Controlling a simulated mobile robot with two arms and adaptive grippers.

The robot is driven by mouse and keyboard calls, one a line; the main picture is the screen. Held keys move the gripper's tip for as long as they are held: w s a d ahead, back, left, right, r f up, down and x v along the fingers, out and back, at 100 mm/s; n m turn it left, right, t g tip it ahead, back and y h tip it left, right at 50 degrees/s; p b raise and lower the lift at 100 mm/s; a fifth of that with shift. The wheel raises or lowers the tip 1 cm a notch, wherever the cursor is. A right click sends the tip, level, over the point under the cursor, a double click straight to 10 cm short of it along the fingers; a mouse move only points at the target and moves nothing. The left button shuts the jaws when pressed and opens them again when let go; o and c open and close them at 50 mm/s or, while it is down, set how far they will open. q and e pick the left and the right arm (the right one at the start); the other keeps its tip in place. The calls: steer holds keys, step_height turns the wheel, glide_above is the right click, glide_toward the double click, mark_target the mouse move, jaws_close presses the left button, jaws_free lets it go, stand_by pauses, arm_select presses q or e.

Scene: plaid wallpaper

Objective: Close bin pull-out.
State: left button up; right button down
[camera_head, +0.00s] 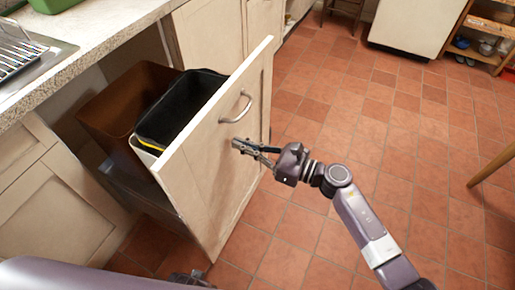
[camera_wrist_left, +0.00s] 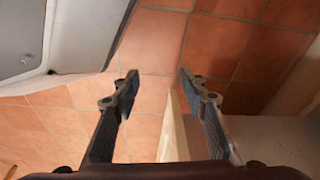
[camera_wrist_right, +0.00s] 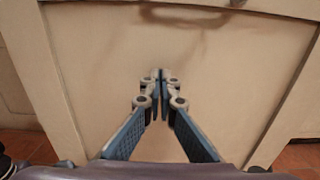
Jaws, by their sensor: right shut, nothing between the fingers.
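The bin pull-out (camera_head: 215,160) stands open in the head view, its cream front panel well out from the counter. Inside it are a brown bin (camera_head: 125,105) and a black bin (camera_head: 185,105). A curved metal handle (camera_head: 236,106) is on the panel's upper part. My right gripper (camera_head: 236,145) is shut and empty, its tips at the panel's outer face below the handle. In the right wrist view the panel (camera_wrist_right: 225,85) fills the space ahead of the tips; contact is hard to tell. My left gripper (camera_wrist_left: 158,82) is open and empty above the floor in the left wrist view.
A counter (camera_head: 95,30) with a sink and dish rack (camera_head: 18,50) runs along the left. Closed cabinets (camera_head: 215,35) stand beyond the pull-out. A wooden leg (camera_head: 492,165) stands at the right edge.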

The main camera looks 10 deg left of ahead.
steer(key=shift+w+a, duration=0.15)
steer(key=shift+a, duration=0.35)
